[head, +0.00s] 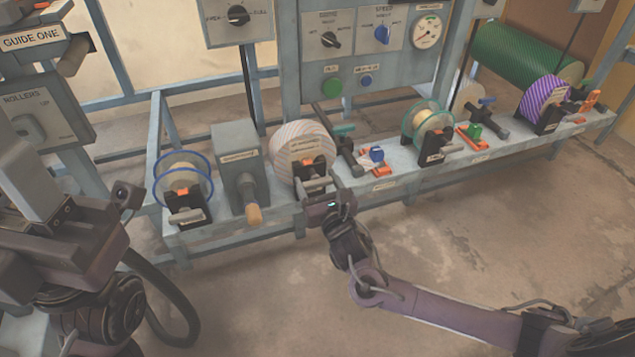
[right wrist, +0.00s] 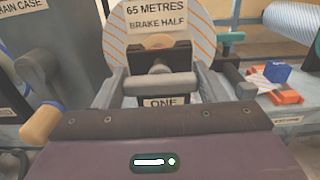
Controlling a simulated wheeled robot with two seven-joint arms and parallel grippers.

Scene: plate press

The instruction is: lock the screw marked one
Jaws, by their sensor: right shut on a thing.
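The screw marked one has a grey crossbar handle (right wrist: 160,86) in the right wrist view, in front of a dark bracket and just above a plate reading "ONE" (right wrist: 162,103). My right gripper (head: 318,186) is shut on this handle, with a finger at each end of the bar. Behind it stands an orange-and-white striped disc (head: 303,140) with a sign reading "65 METRES BRAKE HALF" (right wrist: 155,16). In the head view the gripper partly hides the screw.
A grey case with a wooden handle (head: 253,214) stands left of the disc, and a blue-rimmed reel (head: 183,180) beyond it. More reels line the bench (head: 540,150). The floor in front is clear.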

